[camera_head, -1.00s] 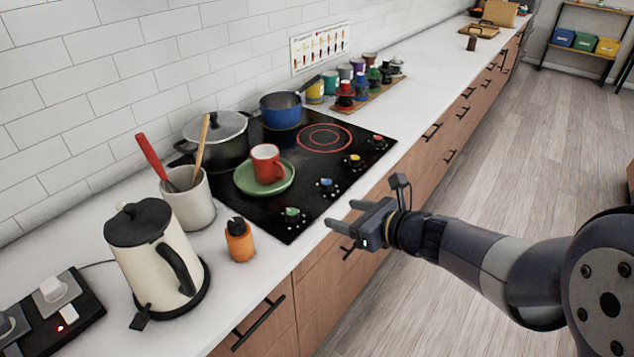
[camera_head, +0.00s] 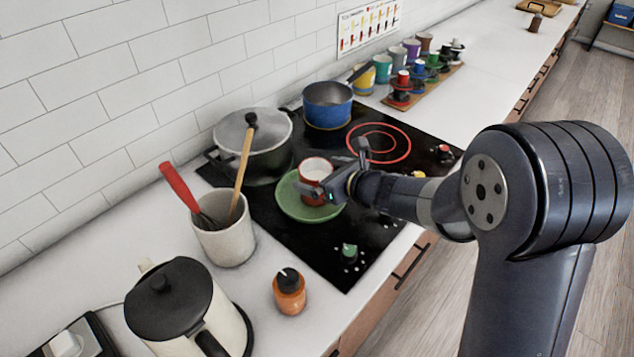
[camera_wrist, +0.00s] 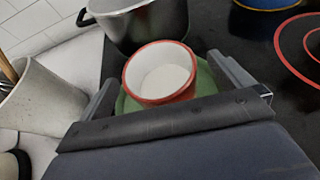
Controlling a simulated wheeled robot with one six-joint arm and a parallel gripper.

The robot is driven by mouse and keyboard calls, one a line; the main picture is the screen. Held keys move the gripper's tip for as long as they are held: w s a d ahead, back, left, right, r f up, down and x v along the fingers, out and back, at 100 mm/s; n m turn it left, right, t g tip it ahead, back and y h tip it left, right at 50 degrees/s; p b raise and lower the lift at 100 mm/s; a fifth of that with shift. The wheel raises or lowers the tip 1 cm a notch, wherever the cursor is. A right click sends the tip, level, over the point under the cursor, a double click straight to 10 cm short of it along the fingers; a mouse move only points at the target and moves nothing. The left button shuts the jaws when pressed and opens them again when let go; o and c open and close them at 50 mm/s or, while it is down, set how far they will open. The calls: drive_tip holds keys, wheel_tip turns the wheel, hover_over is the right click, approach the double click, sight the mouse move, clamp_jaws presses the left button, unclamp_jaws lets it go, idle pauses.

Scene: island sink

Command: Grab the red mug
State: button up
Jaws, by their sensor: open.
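The red mug (camera_head: 314,178) with a pale inside stands on a green plate (camera_head: 292,205) on the black cooktop. In the wrist view the mug (camera_wrist: 160,78) is upright, and its rim shows between the two fingers. My gripper (camera_head: 322,180) is open, with one finger on each side of the mug. A gap shows between the mug and the right finger in the wrist view. The green plate (camera_wrist: 205,80) shows beneath and around the mug. The mug's lower near side is hidden behind my gripper, and I cannot make out its handle.
A lidded pot (camera_head: 255,150) stands just behind the plate and a blue pan (camera_head: 328,108) farther back. A utensil crock (camera_head: 227,238), an orange bottle (camera_head: 289,293) and a kettle (camera_head: 185,310) stand on the near counter. The right of the cooktop is mostly clear.

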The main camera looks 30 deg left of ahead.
drive_tip(key=shift+c, duration=0.3)
drive_tip(key=c, duration=1.2)
